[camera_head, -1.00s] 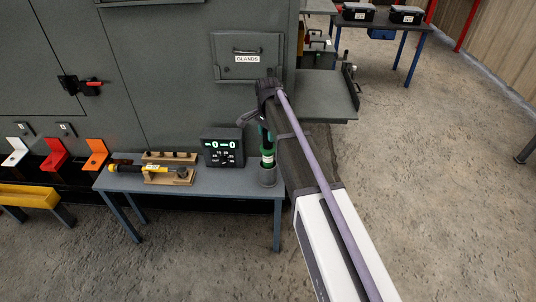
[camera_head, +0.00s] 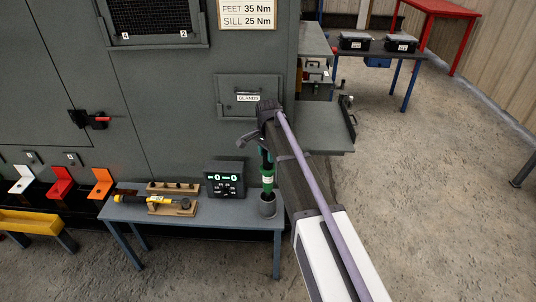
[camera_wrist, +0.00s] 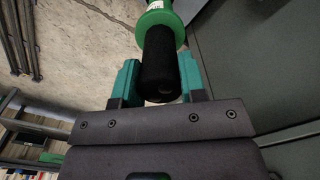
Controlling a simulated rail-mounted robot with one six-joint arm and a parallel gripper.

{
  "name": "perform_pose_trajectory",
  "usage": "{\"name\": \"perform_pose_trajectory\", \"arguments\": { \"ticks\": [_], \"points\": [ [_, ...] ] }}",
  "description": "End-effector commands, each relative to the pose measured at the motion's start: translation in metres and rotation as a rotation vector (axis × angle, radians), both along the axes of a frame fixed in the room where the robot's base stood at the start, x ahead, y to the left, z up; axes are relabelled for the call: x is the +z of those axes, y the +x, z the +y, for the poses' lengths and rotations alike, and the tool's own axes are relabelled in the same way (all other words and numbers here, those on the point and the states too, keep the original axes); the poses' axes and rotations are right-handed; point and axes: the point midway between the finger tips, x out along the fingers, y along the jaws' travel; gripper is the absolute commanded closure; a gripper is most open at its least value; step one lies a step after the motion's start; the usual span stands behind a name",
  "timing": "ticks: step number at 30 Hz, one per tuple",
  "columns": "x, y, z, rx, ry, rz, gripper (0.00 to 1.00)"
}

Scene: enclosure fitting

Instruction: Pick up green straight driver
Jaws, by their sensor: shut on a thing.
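The green straight driver (camera_head: 267,181) stands upright at the right end of the grey-blue table, with its lower end in or just over a dark grey cup (camera_head: 267,208); I cannot tell how deep it sits. My gripper (camera_head: 266,153) is above the cup, at the driver's upper end. In the wrist view, the teal fingers of my gripper (camera_wrist: 159,78) are on both sides of the black grip of the driver (camera_wrist: 159,52), shut on it. The driver's green collar shows beyond the fingers. The driver's tip is hidden.
A yellow-black driver (camera_head: 145,200) lies on a wooden rack (camera_head: 177,208) at the table's left. A display box (camera_head: 225,179) stands close left of the cup. The grey enclosure (camera_head: 180,110) rises behind. Floor at right is clear.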

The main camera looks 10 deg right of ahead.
Motion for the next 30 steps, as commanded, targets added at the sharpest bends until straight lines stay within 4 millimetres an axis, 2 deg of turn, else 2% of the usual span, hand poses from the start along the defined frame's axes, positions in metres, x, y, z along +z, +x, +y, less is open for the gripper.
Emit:
{"name": "perform_pose_trajectory", "arguments": {
  "ticks": [1,6,9,13,20,30],
  "points": [
    [0.033,0.0,0.0,0.0,0.0,0.0,1.0],
    [0.081,0.0,0.0,0.0,0.0,0.0,1.0],
    [0.1,0.0,0.0,0.0,0.0,0.0,1.0],
    [0.111,0.0,0.0,0.0,0.0,0.0,1.0],
    [0.112,0.0,0.0,0.0,0.0,0.0,1.0],
    [0.132,0.0,0.0,0.0,0.0,0.0,1.0]
  ]
}}
